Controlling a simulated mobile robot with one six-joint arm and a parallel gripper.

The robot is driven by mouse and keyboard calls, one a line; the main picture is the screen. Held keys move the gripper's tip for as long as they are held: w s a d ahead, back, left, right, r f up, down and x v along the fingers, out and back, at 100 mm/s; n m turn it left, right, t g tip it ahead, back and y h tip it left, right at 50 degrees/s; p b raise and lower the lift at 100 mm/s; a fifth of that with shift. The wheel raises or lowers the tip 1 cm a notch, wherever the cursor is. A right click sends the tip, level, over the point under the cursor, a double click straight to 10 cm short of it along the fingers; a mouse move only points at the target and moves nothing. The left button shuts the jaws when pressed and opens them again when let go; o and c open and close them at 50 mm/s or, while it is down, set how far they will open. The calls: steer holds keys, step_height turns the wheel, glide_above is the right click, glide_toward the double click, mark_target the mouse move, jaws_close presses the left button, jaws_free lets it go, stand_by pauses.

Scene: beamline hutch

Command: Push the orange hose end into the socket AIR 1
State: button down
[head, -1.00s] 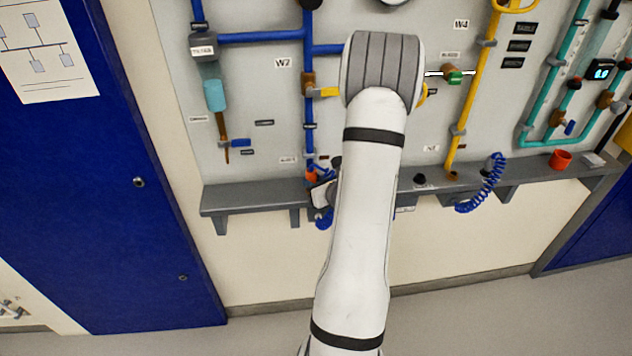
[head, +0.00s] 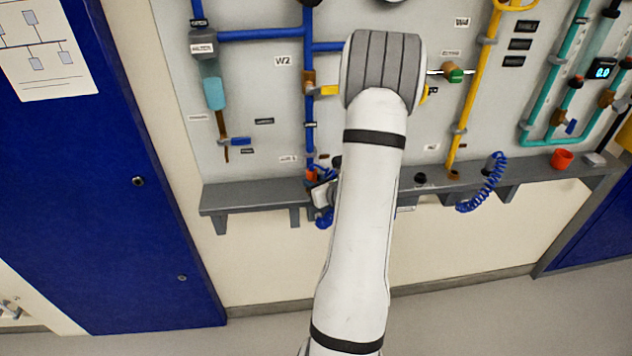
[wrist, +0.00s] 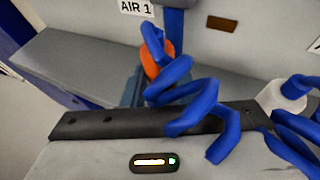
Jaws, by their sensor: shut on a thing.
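The orange hose end (wrist: 150,62) is between the fingers of my gripper (wrist: 148,84) in the wrist view, partly covered by its blue coiled hose (wrist: 173,80). In the head view the orange hose end (head: 311,175) shows just below the blue pipe (head: 309,135), beside my gripper (head: 318,190), which my arm partly hides. The AIR 1 label (wrist: 136,9) is on the panel just above and left of the hose end. The socket mouth is hidden behind the hose and hose end. I cannot tell whether the hose end touches the socket.
A grey ledge (head: 255,197) runs along the panel's foot, below the pipes. To the right are another blue coiled hose (head: 486,185), a yellow pipe (head: 473,90) and a red cup (head: 561,159). A blue cabinet door (head: 130,230) stands at left.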

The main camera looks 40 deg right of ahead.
steer(key=shift+f+b, duration=0.6)
steer(key=shift+f, duration=0.05)
stand_by(0.3)
steer(key=c, duration=1.1)
jaws_free()
steer(key=shift+o, duration=0.2)
steer(key=d+b+v, duration=0.1)
steer(key=v, duration=0.7)
steer(key=a+r+n+g+y, duration=0.3)
steer(key=a+n+y, duration=0.2)
steer(key=a+n, duration=0.6)
steer(key=a+r+n+g+y, duration=0.35)
steer(key=a+n, duration=0.35)
steer(key=a, duration=0.8)
steer(key=s+a+r+n+g+h, duration=0.2)
steer(key=s+n, duration=0.3)
steer(key=n, duration=0.4)
steer(key=s+a+r+n+g+h, duration=0.2)
steer(key=s+r+n+h, duration=0.2)
steer(key=n, duration=0.6)
steer(key=shift+s+a+h, duration=0.2)
steer(key=shift+s+h, duration=0.35)
steer(key=shift+s, duration=0.35)
